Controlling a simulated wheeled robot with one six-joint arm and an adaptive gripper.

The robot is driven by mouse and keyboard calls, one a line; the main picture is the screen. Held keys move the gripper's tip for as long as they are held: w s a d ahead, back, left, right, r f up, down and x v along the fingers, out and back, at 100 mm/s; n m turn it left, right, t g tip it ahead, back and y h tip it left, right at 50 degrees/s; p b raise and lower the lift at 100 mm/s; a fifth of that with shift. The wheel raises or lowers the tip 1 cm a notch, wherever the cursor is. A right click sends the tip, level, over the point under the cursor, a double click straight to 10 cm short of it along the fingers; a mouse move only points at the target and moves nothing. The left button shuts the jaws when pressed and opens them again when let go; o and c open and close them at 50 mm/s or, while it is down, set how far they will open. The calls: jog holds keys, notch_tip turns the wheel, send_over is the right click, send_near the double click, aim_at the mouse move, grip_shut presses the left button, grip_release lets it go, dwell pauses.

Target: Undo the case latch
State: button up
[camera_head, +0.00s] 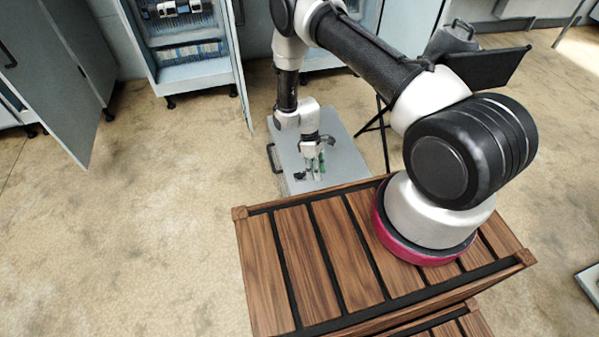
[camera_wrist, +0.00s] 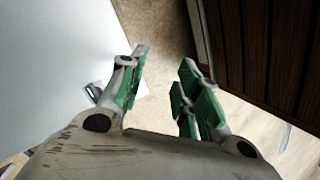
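The case is a pale grey flat-topped box (camera_head: 340,135) in front of my base, with a dark handle on its left side in the head view. Its pale top fills the left of the wrist view (camera_wrist: 55,60). A small metal and dark part, which looks like a latch (camera_wrist: 94,90), shows at the case's edge, partly behind my left finger. I cannot tell whether it is fastened. My gripper (camera_head: 315,170) points down over the near end of the case. Its green-padded fingers (camera_wrist: 164,62) are apart with nothing between them.
An open cabinet (camera_head: 190,50) with electrical parts stands behind the case. Thin dark stand legs (camera_head: 382,130) are close to the case's right side. My slatted wooden base is close on the near side. The tan floor (camera_head: 160,220) at left is clear.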

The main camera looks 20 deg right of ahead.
notch_tip(320, 180, down, 5)
jog(key=w+n, duration=0.1)
jog(key=n, duration=0.1)
jog(key=n+t+y, duration=0.1)
jog(key=n+t, duration=0.3)
send_over(300, 173)
jog(key=shift+s+f, duration=0.2)
jog(key=shift+f, duration=0.2)
jog(key=shift+w+n, duration=0.25)
jog(key=shift+n, duration=0.05)
jog(key=shift+a+f, duration=0.1)
jog(key=shift+f, duration=0.05)
notch_tip(300, 173, down, 7)
jog(key=shift+f, duration=0.2)
grip_shut()
